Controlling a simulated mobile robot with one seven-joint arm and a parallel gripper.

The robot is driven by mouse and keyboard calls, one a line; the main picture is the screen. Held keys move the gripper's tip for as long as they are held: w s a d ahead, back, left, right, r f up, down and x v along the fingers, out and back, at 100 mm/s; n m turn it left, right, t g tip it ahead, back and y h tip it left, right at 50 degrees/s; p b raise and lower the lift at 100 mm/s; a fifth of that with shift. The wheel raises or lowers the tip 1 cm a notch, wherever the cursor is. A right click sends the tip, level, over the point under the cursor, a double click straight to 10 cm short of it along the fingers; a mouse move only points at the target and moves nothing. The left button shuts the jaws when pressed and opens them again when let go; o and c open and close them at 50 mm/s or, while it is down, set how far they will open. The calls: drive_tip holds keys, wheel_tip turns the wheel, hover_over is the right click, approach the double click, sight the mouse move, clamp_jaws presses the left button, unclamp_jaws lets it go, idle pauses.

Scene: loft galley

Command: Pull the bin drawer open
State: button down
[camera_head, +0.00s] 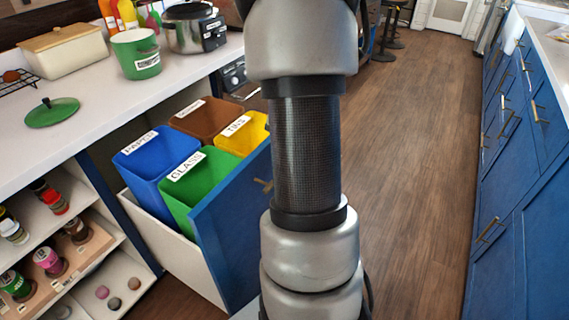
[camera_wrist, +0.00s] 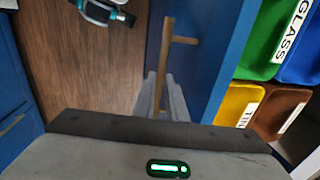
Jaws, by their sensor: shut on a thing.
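The bin drawer stands out from under the counter, its blue front (camera_head: 232,230) well clear of the cabinet. Inside it are a blue paper bin (camera_head: 150,165), a green glass bin (camera_head: 190,200), a yellow tins bin (camera_head: 250,135) and a brown bin (camera_head: 205,115). In the wrist view, the brass handle (camera_wrist: 168,45) runs along the drawer front (camera_wrist: 215,60). My gripper (camera_wrist: 161,85) is shut on the handle near one end. In the head view my arm hides the gripper and most of the handle; a small brass piece shows (camera_head: 264,185).
Open shelves with jars (camera_head: 48,262) are left of the drawer. The white counter (camera_head: 85,100) holds a green pot (camera_head: 136,55), a green lid (camera_head: 52,112) and a cooker (camera_head: 193,28). Wooden floor (camera_head: 410,180) is free between the drawer and the blue cabinets (camera_head: 525,180) opposite.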

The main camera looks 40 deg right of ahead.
drive_tip(key=c, duration=2.1)
unclamp_jaws()
drive_tip(key=shift+r, duration=0.1)
drive_tip(key=s+r+p, duration=0.1)
drive_tip(key=r, duration=0.4)
drive_tip(key=s+r+p, duration=0.1)
drive_tip(key=r+p, duration=0.1)
drive_tip(key=r, duration=0.4)
drive_tip(key=s+d+r+p, duration=0.1)
drive_tip(key=r, duration=0.5)
drive_tip(key=shift+s+p, duration=0.1)
drive_tip(key=shift+p, duration=0.25)
